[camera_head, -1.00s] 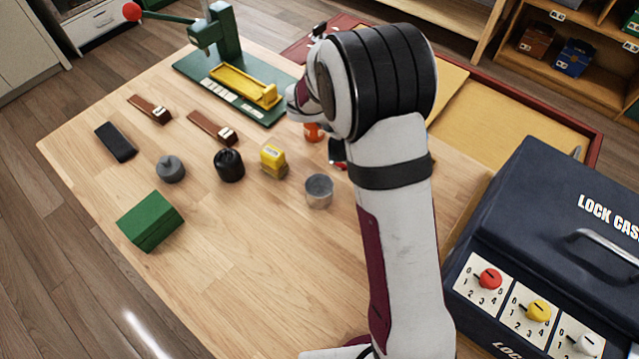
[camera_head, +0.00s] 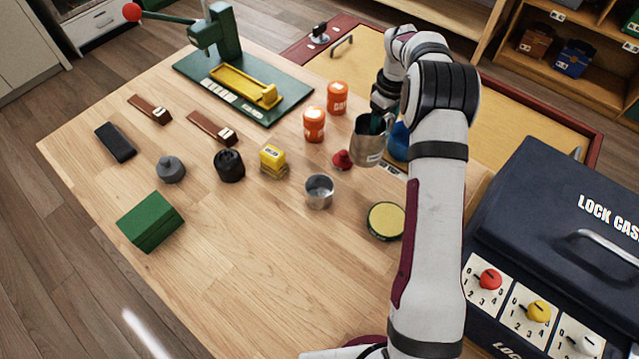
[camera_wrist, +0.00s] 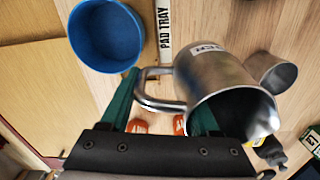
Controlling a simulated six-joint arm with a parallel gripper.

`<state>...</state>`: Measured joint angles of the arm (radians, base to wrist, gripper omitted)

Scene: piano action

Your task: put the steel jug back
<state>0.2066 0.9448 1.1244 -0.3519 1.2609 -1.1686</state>
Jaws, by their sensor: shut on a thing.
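The steel jug (camera_head: 369,145) hangs at my gripper (camera_head: 380,118) near the right side of the wooden table in the head view. It looks roughly upright; I cannot tell whether its base touches the table. In the wrist view the jug (camera_wrist: 212,72) shows its dark open mouth and a label on its side. My gripper (camera_wrist: 160,108) has its green fingers on either side of the jug's handle (camera_wrist: 150,88) and is shut on it.
A blue bowl (camera_head: 399,141) stands just right of the jug, partly hidden by my arm. A red cone-shaped object (camera_head: 342,160), a small metal cup (camera_head: 319,191) and orange canisters (camera_head: 314,124) are nearby. A "PAD TRAY" label (camera_wrist: 163,30) shows in the wrist view.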

